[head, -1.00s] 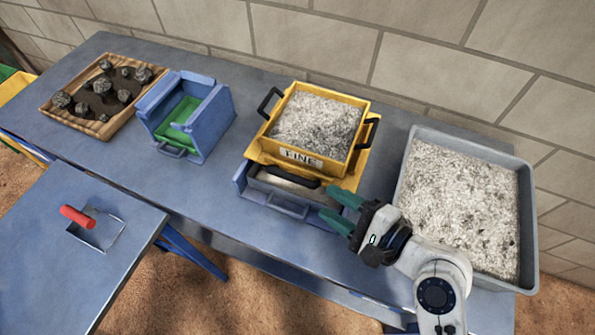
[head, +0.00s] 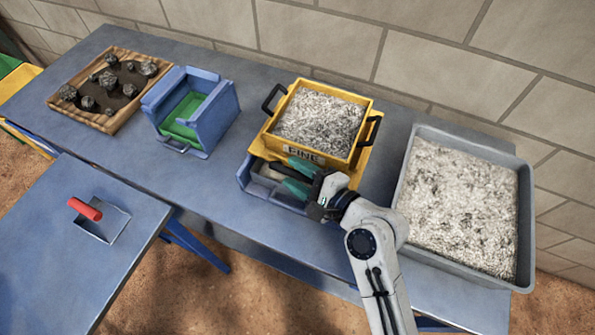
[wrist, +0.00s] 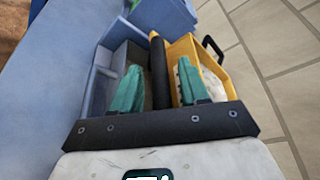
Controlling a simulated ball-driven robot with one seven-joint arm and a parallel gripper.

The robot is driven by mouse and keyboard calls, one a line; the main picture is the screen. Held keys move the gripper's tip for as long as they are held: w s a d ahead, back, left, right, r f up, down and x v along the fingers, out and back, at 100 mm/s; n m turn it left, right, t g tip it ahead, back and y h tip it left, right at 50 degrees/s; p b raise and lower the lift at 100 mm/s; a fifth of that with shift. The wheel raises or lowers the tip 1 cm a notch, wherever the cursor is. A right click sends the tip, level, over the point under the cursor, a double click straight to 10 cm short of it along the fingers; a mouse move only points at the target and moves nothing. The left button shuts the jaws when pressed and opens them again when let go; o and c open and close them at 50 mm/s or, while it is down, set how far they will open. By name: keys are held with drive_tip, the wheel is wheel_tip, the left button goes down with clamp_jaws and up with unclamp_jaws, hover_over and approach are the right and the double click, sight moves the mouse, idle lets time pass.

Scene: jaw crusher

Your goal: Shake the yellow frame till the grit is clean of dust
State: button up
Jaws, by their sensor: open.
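The yellow frame (head: 363,138), marked FINE, holds grey-white speckled grit (head: 318,122) and sits over a blue tray (head: 246,184). It has black handles on its left and right sides. My gripper (head: 283,176) is open at the frame's front side, low over the blue tray. In the wrist view, a black handle bar (wrist: 158,68) lies between the two green fingers, with gaps on both sides. The yellow frame (wrist: 180,47) is right of it and the blue tray (wrist: 98,75) is left. My fingers hide part of the tray's contents.
A grey bin (head: 528,215) of pale grit stands at the right. A blue box with a green inside (head: 217,115) and a wooden tray of dark rocks (head: 127,120) are left. A red-handled scoop (head: 86,209) lies on the front-left table. A block wall runs behind.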

clamp_jaws()
idle(0.5)
